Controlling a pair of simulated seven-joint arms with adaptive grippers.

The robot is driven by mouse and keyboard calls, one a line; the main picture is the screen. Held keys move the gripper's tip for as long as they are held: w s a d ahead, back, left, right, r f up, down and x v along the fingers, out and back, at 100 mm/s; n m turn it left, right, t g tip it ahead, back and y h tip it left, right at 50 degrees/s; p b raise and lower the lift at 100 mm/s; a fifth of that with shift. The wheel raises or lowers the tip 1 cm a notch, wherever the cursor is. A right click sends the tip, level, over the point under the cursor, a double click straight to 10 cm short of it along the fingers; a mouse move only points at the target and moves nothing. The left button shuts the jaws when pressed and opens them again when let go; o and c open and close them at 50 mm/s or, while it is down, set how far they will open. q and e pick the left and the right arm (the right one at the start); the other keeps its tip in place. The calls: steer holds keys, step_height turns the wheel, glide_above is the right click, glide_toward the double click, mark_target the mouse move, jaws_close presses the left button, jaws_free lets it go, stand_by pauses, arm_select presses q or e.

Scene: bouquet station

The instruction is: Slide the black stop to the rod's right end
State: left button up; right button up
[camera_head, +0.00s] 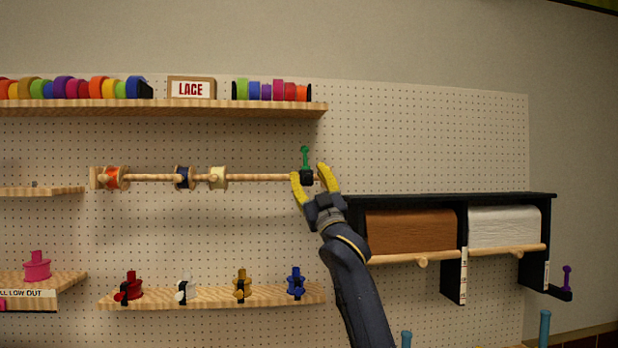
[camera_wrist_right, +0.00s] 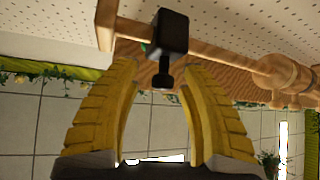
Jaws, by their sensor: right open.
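The wooden rod (camera_head: 262,177) runs level across the pegboard. The black stop (camera_head: 306,177) sits on the rod near its right end, with a green upright piece (camera_head: 305,155) showing just above it. In the right wrist view the stop (camera_wrist_right: 171,32) is a black block with a small black knob pointing toward my fingers. My right gripper (camera_head: 314,178) is open, its yellow fingers just in front of and on either side of the stop. In the wrist view the open fingers (camera_wrist_right: 158,75) flank the knob; contact cannot be told. My left gripper is not in view.
Orange (camera_head: 113,177), dark blue (camera_head: 184,177) and cream (camera_head: 218,177) spools sit on the rod to the left. A shelf of ribbon rolls (camera_head: 220,106) is above, a shelf of small coloured items (camera_head: 212,298) below. A black paper-roll rack (camera_head: 450,199) stands right of my arm.

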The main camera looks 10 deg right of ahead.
steer(key=shift+f, duration=0.15)
steer(key=shift+s+f, duration=0.2)
steer(key=v, duration=1.1)
steer(key=shift+s, duration=0.2)
